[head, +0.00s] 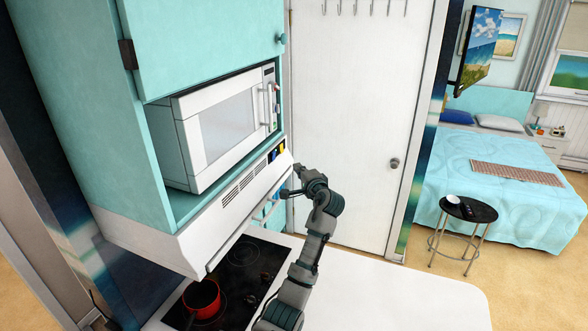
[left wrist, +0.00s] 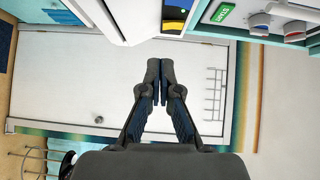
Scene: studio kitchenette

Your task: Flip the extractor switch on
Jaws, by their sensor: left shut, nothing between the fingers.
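The white extractor hood (head: 215,215) hangs under the microwave shelf, with vent slots along its sloping front. Near its right end is a dark switch panel with blue and yellow parts (head: 276,153). In the left wrist view a blue and yellow switch part (left wrist: 174,16) shows at the top, on the hood's edge. I cannot tell which way the switch is set. My left gripper (head: 288,186) is close to the hood's right end, below the panel. In the left wrist view its fingers (left wrist: 160,80) are shut and empty, apart from the switch. My right gripper is not in view.
The microwave (head: 225,125) sits above the hood; its green display (left wrist: 222,12) and knobs show in the left wrist view. A red pot (head: 201,298) stands on the black hob (head: 238,278) below. A white door (head: 350,130) is behind the arm. The white counter (head: 400,295) is clear.

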